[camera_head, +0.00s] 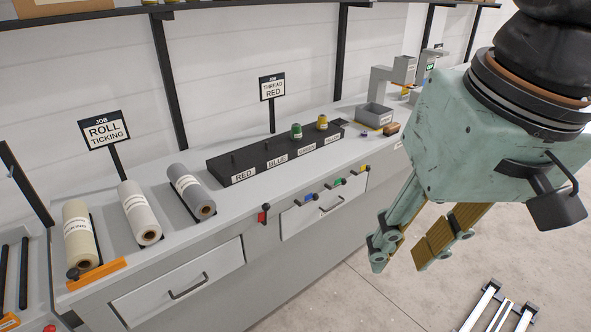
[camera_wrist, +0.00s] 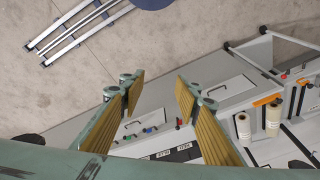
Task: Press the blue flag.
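The small blue flag (camera_head: 309,197) sticks out from the front edge of the long grey bench, above a drawer. A red flag (camera_head: 264,214) is to its left, and a green flag (camera_head: 338,182) and a yellow flag (camera_head: 362,169) are to its right. My gripper (camera_head: 400,260) is open and empty, in front of the bench and to the right of the flags, apart from them.
A black thread rack (camera_head: 275,155) with a green and a yellow spool stands on the bench. Several fabric rolls (camera_head: 139,213) lie at the left. Drawer handles (camera_head: 188,286) stick out from the front. A metal frame (camera_head: 500,308) is on the otherwise clear floor.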

